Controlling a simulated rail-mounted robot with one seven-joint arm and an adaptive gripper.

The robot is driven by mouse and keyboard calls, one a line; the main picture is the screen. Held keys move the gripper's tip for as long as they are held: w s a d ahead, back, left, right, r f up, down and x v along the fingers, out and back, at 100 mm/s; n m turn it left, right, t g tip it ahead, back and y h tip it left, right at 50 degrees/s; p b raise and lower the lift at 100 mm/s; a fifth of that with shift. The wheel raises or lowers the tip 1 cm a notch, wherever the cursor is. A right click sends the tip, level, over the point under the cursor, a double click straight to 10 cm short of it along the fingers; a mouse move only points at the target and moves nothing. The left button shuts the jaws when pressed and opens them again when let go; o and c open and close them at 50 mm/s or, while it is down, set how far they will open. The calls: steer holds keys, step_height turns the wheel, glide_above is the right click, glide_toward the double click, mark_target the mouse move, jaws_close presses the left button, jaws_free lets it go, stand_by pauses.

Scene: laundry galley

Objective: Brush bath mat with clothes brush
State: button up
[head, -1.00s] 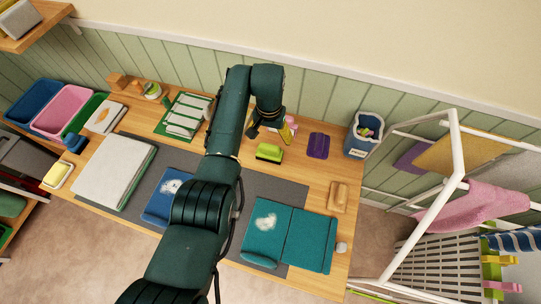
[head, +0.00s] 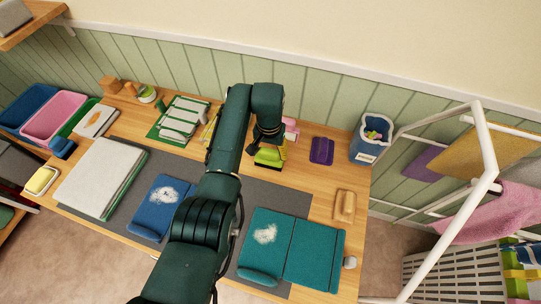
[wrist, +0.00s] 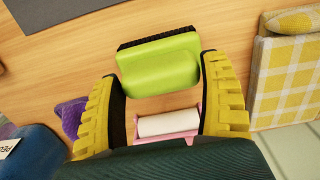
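A lime-green brush with dark bristles (wrist: 160,62), which looks like the clothes brush, lies on the wooden table; it also shows in the head view (head: 270,158). My gripper (wrist: 162,75) is open, with its yellow fingers at either side of the brush and no clear contact. In the head view my arm partly covers the brush. A teal mat (head: 315,255) with a white fluffy patch lies at the front right. A blue mat (head: 148,215) with a similar patch lies left of my arm, partly hidden by it. I cannot tell which is the bath mat.
A pink lint roller (wrist: 168,124) lies close to the brush. A purple brush (head: 321,150), a wooden brush (head: 344,206) and a blue bin (head: 371,138) stand to the right. Folded white cloth (head: 98,178) lies left. A white drying rack (head: 485,140) stands beyond the right edge.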

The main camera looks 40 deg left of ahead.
steer(key=c, duration=0.4)
steer(key=shift+r+p, duration=2.4)
steer(key=shift+r, duration=0.1)
steer(key=shift+c, duration=0.2)
